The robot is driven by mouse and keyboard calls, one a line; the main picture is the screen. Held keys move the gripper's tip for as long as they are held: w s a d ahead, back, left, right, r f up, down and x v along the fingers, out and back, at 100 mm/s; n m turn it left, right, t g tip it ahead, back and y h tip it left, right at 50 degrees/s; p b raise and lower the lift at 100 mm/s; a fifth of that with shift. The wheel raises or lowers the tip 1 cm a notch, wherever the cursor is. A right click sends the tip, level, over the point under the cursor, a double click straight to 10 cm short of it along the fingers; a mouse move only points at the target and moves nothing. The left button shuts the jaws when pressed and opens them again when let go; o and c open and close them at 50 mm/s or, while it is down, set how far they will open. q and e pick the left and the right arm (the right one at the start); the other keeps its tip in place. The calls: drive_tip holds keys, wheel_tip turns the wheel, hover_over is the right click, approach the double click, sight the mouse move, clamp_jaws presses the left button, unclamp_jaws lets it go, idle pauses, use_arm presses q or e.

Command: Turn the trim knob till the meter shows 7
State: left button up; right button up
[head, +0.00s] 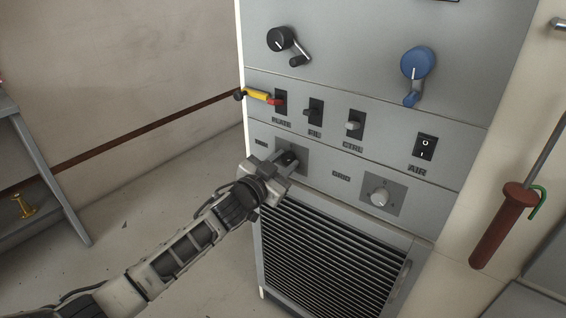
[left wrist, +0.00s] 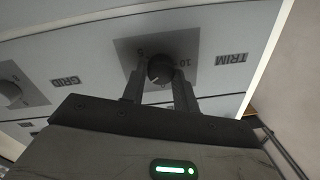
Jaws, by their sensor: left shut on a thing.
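The trim knob (left wrist: 160,68) is a dark round knob with a white pointer line, on a grey square plate with scale numbers. The TRIM label (left wrist: 232,58) is beside it, upside down in the left wrist view. My left gripper (left wrist: 159,82) is shut on the trim knob, one finger on each side. In the head view my left gripper (head: 286,163) reaches the panel at the plate (head: 299,153) and mostly hides the knob. The meter's reading is not visible; only a dark edge (head: 446,1) shows at the top of the cabinet. My right gripper is not in view.
A pale GRID knob (head: 380,197) is to the right on the same strip. Above are several switches, one with a yellow-and-red handle (head: 262,97), then black (head: 281,39) and blue (head: 418,63) cranks. A louvred grille (head: 330,262) is below. A brown-handled tool (head: 503,222) hangs at right.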

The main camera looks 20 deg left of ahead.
use_arm(q)
drive_tip(key=shift+f+m, duration=0.1)
drive_tip(key=shift+m, duration=2)
drive_tip(key=o, duration=1)
drive_tip(key=shift+c, duration=0.2)
drive_tip(key=v, duration=1.6)
drive_tip(key=shift+f, duration=0.2)
